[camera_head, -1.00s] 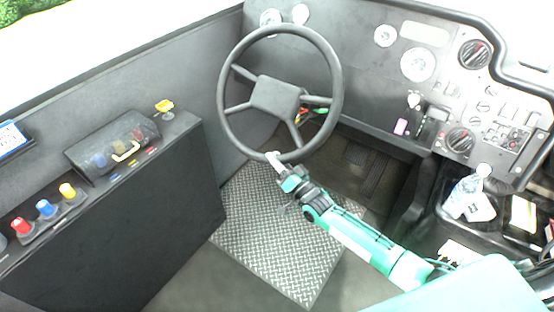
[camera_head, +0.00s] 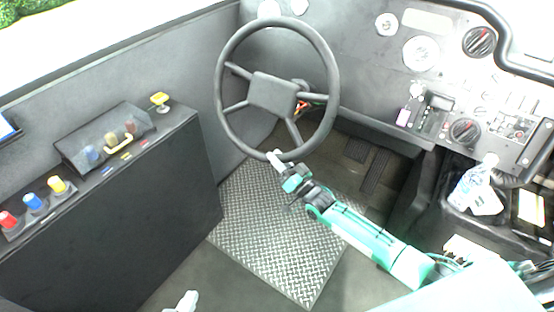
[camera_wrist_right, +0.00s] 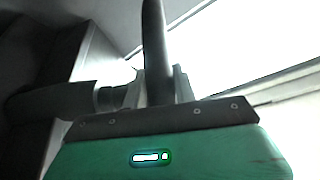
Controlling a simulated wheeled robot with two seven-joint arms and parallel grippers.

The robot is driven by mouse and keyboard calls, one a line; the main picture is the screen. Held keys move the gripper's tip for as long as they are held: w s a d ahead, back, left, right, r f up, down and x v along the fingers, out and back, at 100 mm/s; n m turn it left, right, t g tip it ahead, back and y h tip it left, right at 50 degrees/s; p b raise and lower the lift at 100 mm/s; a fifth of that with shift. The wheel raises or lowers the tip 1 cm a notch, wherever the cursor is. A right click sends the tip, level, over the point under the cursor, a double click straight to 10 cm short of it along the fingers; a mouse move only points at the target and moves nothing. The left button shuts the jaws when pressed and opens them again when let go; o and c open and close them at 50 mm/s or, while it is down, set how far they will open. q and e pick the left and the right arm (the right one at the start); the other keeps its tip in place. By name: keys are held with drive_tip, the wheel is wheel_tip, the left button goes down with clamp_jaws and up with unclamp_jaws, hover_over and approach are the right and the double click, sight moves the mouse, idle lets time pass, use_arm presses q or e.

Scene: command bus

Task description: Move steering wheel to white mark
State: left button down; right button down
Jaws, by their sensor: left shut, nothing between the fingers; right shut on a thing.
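The black steering wheel (camera_head: 227,121) stands tilted on its column, with its hub (camera_head: 272,92) and several spokes in view. My right gripper (camera_head: 274,157) is shut on the lower rim of the wheel. In the right wrist view, the dark rim (camera_wrist_right: 153,45) passes between the fingers of my right gripper (camera_wrist_right: 158,88). My left gripper (camera_head: 188,297) shows only at the bottom edge of the head view, shut and empty, well apart from the wheel. I cannot make out a white mark on the wheel.
A dashboard with gauges (camera_head: 420,53) is at the upper right. A bottle (camera_head: 472,183) stands right. The treadplate floor (camera_head: 265,240) is clear.

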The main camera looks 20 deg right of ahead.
use_arm(q)
drive_tip(key=shift+d, duration=0.15)
use_arm(e)
drive_tip(key=shift+d, duration=0.1)
drive_tip(key=c, duration=1.1)
unclamp_jaws()
use_arm(q)
drive_tip(key=shift+s+a+f+g+y+p, duration=0.1)
drive_tip(key=shift+s+a+g+y+p, duration=0.1)
drive_tip(key=shift+a+g+y+p, duration=0.55)
use_arm(e)
drive_tip(key=v, duration=1.3)
drive_tip(key=shift+s+d+f, duration=0.1)
drive_tip(key=shift+s, duration=0.25)
use_arm(q)
drive_tip(key=shift+a+t+h, duration=0.2)
drive_tip(key=shift+t+h, duration=0.05)
drive_tip(key=shift+h, duration=0.1)
drive_tip(key=shift+d, duration=0.1)
